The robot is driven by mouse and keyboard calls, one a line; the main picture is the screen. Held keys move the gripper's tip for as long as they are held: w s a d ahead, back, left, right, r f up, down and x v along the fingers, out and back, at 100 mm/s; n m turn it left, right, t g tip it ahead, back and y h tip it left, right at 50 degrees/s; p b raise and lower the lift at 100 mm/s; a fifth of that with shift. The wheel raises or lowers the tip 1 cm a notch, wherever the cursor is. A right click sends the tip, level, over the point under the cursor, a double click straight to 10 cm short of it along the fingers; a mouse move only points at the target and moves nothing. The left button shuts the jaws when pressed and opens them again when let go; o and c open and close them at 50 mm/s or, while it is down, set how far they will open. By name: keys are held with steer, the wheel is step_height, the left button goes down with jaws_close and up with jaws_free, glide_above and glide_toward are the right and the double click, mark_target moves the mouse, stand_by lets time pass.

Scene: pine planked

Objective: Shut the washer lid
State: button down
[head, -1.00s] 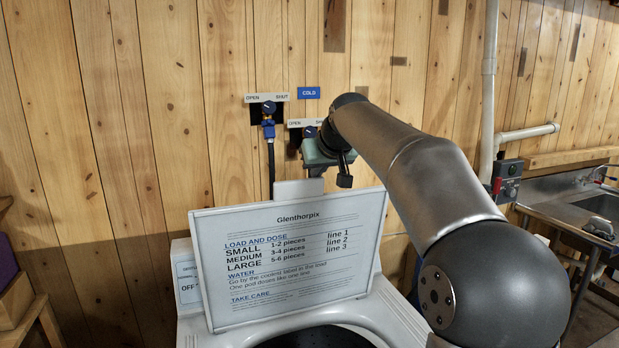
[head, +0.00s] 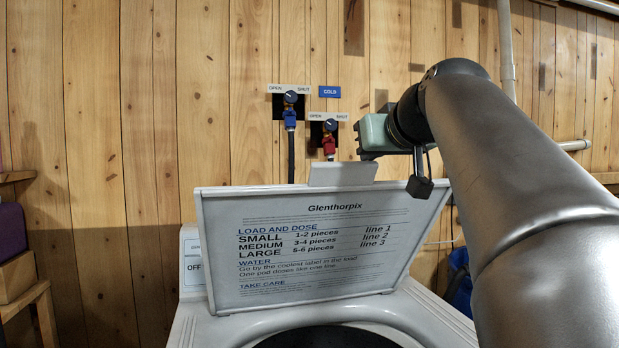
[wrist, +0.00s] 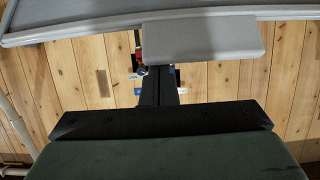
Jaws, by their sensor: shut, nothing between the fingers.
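The washer lid (head: 325,283) stands open, tilted back, with a printed instruction panel on its inner face. A pale tab (head: 343,174) sticks up from its top edge. The washer (head: 192,302) is below, its dark drum opening partly in view. My gripper (wrist: 160,85) is shut and empty. In the head view its green hand is near the lid's top edge, just above and right of the tab; its fingertips are hard to make out there. In the wrist view the lid edge (wrist: 75,22) and tab (wrist: 202,40) cross the top, apart from the black fingers.
Behind the lid is a plank wall with a blue tap (head: 290,116) and a red tap (head: 329,145). A hose hangs from the blue tap. A wooden stand (head: 30,300) with a purple item is at the left. A pipe (head: 507,55) runs down the wall at right.

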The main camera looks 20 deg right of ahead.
steer(key=shift+s+a+f+t+b, duration=0.1)
steer(key=shift+s+f+t+b, duration=0.15)
steer(key=shift+s+f+b, duration=0.45)
steer(key=shift+s+f+t+b, duration=0.25)
steer(key=shift+s+f+b, duration=0.1)
steer(key=shift+s+b, duration=0.65)
steer(key=shift+w, duration=0.15)
steer(key=shift+r, duration=0.1)
